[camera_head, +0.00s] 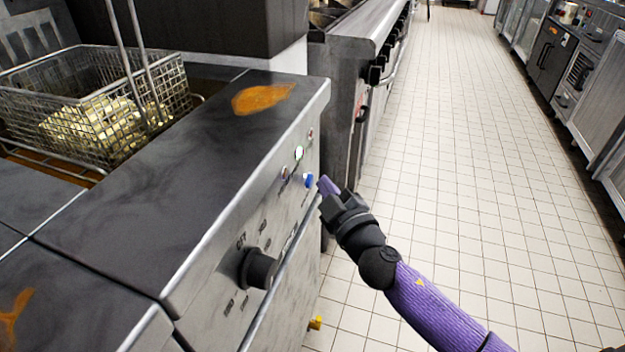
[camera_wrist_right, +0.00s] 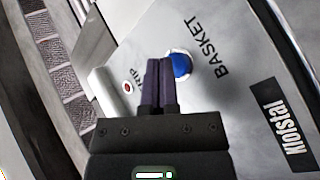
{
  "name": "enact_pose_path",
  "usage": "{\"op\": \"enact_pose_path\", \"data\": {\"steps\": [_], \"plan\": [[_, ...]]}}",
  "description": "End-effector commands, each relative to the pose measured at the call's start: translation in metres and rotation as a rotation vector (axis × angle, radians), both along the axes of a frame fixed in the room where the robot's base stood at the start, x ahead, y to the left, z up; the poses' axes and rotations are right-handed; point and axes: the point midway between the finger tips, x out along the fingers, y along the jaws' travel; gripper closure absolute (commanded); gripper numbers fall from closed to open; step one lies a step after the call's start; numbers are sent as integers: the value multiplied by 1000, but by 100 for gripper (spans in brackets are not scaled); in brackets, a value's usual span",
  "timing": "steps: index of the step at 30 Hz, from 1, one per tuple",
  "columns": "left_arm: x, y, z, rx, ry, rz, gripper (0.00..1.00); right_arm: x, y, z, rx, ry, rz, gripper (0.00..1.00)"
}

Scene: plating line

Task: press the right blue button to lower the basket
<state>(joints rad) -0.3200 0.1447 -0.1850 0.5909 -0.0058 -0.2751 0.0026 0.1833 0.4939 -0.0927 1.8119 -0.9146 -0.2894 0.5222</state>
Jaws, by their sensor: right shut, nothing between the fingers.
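The blue button (camera_head: 308,180) is on the fryer's front panel in the head view, near its far end. In the right wrist view the blue button (camera_wrist_right: 181,64) is round, beside the word BASKET. My right gripper (camera_head: 326,186) is shut and empty, its tips close to the button. In the wrist view its purple fingers (camera_wrist_right: 158,66) lie just left of the button; I cannot tell whether they touch it. The wire basket (camera_head: 95,105), with pale food in it, hangs over the fryer well at the left. My left gripper is not in view.
A range (camera_head: 350,60) stands beyond the fryer. The tiled floor (camera_head: 450,150) to the right is clear. Counters (camera_head: 590,80) line the far right.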

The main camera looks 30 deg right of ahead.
Motion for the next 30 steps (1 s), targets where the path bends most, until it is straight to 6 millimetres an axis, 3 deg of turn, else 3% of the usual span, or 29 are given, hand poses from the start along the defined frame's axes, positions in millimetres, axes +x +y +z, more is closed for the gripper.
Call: {"op": "enact_pose_path", "data": {"steps": [13, 30], "plan": [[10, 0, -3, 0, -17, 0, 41, 0, 0, 0, 0, 0, 0, 100], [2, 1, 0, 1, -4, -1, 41, 7, 6, 0, 1, 0, 0, 100]]}}
